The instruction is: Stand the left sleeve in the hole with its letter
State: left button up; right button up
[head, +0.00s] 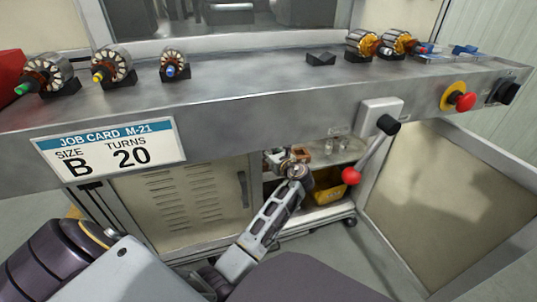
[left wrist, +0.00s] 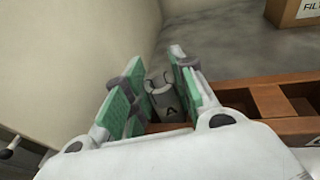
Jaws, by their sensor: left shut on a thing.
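In the left wrist view, my left gripper (left wrist: 160,76) has its green-padded fingers around a grey metal sleeve (left wrist: 167,98) marked with a dark letter that looks like A. A reddish-brown wooden rack (left wrist: 240,98) with square compartments lies beside and beyond the sleeve, to the right. The fingers hide part of the sleeve and its lower end, so I cannot tell whether it touches the rack. In the head view, my left gripper (head: 287,158) is small, reaching into the open cabinet under the bench. My right gripper is not in view.
The metal bench (head: 230,90) overhangs the cabinet and carries several wound armatures (head: 112,65). A lever with a red knob (head: 351,176) hangs right of the gripper. A yellow bin (head: 328,190) sits low in the cabinet. A cardboard box (left wrist: 292,12) stands behind the rack.

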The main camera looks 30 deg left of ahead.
pick_arm(q)
jog(key=shift+f, duration=0.1)
dwell(0.3)
jog(key=o, duration=1)
jog(key=shift+o, duration=0.2)
